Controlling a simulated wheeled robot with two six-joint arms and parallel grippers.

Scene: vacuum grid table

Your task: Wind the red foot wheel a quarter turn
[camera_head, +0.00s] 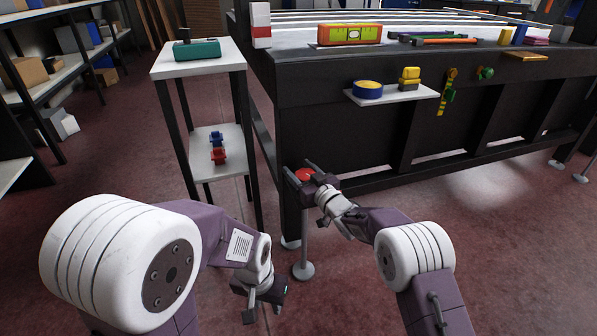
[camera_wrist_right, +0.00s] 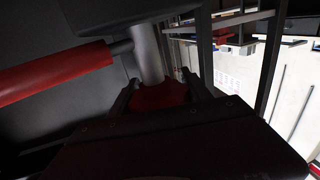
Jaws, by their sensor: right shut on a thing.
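The red foot wheel (camera_head: 305,174) is at the near corner leg of the black table, above a grey post with a round foot. My right gripper (camera_head: 301,170) reaches it from the right, with one finger on each side, shut on the wheel. In the right wrist view the red wheel (camera_wrist_right: 160,97) sits between the two dark fingers (camera_wrist_right: 163,90), with a grey rod rising from it. The gripper body hides part of the wheel. My left gripper (camera_head: 263,302) hangs low over the floor, apart from the wheel; its finger gap is unclear.
A white side table (camera_head: 205,62) with a green tool (camera_head: 197,49) stands left of the black table (camera_head: 330,115). Its lower shelf holds small blue and red items. A white ledge (camera_head: 405,94) with tape sticks out from the table front. The floor (camera_head: 500,260) at right is clear.

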